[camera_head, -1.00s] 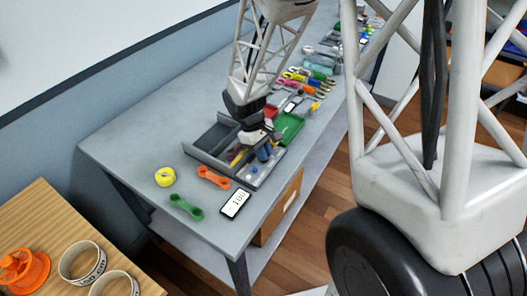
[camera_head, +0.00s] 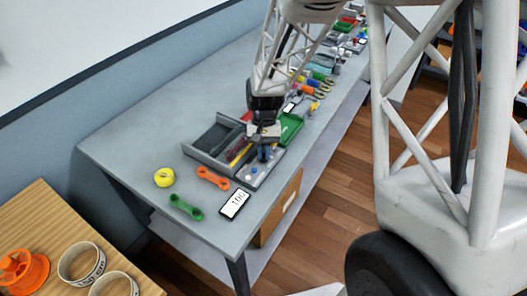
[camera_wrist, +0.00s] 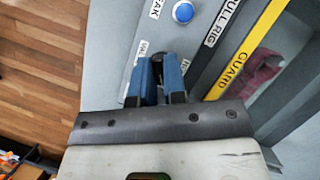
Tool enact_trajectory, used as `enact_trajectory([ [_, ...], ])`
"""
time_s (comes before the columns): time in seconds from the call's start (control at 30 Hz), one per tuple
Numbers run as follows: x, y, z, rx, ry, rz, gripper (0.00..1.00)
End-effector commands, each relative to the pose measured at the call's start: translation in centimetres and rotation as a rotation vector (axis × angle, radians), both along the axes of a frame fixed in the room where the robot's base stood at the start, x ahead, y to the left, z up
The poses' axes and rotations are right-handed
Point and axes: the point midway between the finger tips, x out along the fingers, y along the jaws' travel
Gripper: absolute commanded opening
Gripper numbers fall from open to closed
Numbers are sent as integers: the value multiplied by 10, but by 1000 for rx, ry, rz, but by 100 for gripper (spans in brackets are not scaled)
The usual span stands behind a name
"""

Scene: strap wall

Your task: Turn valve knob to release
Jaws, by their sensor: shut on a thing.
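A grey panel (camera_head: 262,175) sits on the bench's front side. In the wrist view it carries a blue round button (camera_wrist: 183,12) and a partly covered white label (camera_wrist: 137,62). My gripper (camera_head: 264,153) is down at the panel, pointing downward. In the wrist view its two blue fingers (camera_wrist: 160,72) are close together with a small dark valve knob (camera_wrist: 158,57) between them. The fingers hide most of the knob, so I cannot tell its turn angle.
A yellow strip marked GUARD (camera_wrist: 240,50) and a PULL RIG label (camera_wrist: 222,25) lie right of the fingers. A grey tray (camera_head: 207,158) stands left of the panel. A yellow roll (camera_head: 164,177), orange link (camera_head: 212,178), green link (camera_head: 186,207) and display (camera_head: 234,204) lie in front.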

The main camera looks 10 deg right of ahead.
Motion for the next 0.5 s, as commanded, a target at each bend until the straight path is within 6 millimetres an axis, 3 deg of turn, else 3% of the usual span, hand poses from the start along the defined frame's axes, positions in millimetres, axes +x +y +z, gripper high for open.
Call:
enact_trajectory([
  [0.5, -1, -2, 0, 0, 1, -441, 0],
])
